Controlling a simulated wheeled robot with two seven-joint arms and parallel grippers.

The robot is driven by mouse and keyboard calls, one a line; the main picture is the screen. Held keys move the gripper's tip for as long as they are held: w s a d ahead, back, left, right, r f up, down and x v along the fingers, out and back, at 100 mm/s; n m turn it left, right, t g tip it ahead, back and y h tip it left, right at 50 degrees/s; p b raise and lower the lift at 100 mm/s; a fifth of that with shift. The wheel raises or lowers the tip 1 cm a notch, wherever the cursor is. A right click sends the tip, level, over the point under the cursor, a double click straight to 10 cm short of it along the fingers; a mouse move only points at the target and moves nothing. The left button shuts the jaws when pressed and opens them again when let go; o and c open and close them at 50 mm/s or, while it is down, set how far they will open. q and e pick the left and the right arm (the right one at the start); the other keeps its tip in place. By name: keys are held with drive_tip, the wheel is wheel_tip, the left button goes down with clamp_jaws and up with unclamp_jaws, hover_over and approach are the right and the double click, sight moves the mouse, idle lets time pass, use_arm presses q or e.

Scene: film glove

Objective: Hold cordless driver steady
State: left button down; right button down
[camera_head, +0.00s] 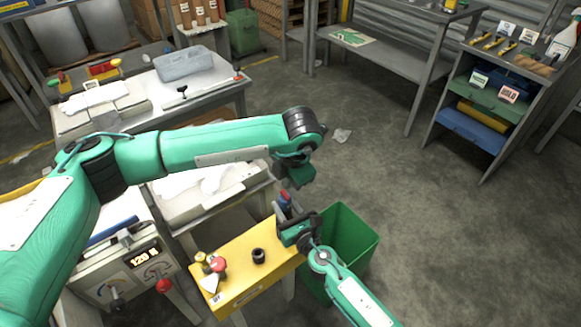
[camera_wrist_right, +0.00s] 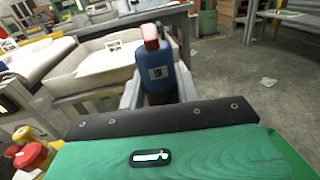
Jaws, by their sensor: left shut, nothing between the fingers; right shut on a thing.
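My right gripper (camera_head: 286,212) is shut on a blue bottle-shaped thing with a red top (camera_head: 285,199), at the far right end of the yellow bench (camera_head: 235,252). My left gripper (camera_head: 297,176) is shut and empty, above and beyond the right one, apart from the blue thing.
A black ring-shaped part (camera_head: 258,256) and red and yellow knobs (camera_head: 217,265) are on the yellow bench. A green bin (camera_head: 352,243) stands right of it. A white tray (camera_head: 205,190) is behind, and a control box (camera_head: 128,265) is left.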

sight(284, 192)
use_arm(q)
drive_tip(key=shift+x, duration=1.7)
drive_tip(key=shift+w, duration=0.1)
